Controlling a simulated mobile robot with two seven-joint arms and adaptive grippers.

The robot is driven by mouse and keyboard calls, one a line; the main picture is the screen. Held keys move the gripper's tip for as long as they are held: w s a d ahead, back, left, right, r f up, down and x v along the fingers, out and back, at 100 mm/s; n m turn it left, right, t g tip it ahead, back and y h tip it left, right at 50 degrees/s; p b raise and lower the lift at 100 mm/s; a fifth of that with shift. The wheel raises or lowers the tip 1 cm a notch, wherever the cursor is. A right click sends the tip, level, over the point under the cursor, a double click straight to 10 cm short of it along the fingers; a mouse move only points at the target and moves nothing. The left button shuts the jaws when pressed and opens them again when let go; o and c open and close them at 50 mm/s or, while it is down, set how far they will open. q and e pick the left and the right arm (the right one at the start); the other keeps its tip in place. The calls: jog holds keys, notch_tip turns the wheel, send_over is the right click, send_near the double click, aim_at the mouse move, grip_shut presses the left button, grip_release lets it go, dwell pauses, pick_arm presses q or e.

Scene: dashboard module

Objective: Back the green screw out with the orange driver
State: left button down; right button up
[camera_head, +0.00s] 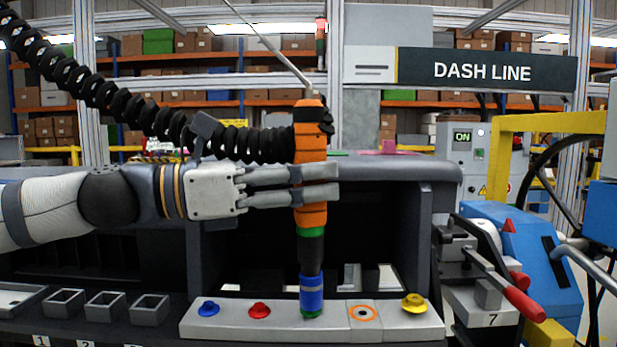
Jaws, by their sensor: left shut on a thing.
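The orange driver (311,217) stands upright in front of the dashboard module (405,172). My left gripper (335,182) comes in from the left and is shut on the driver's orange body. The driver's blue lower sleeve (311,293) reaches down to the green screw (312,314) on the pale strip. The green screw is mostly hidden under the sleeve, with only a green edge showing. I cannot tell how firmly the tip sits on it. My right gripper is not in view.
On the strip (200,325) are a blue screw (208,308), a red screw (259,310), an orange ring (363,313) and a yellow screw (414,303). Small open bins (105,308) stand at left. A clamp with a red handle (522,304) stands at right. A black corrugated hose (100,95) runs to the driver.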

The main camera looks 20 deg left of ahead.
aim_at(294, 132)
pick_arm(q)
jog(key=shift+d+f, duration=0.1)
jog(key=shift+f, duration=0.25)
jog(key=shift+r+p, duration=0.4)
jog(key=shift+r, duration=2.85)
jog(key=shift+f, duration=0.1)
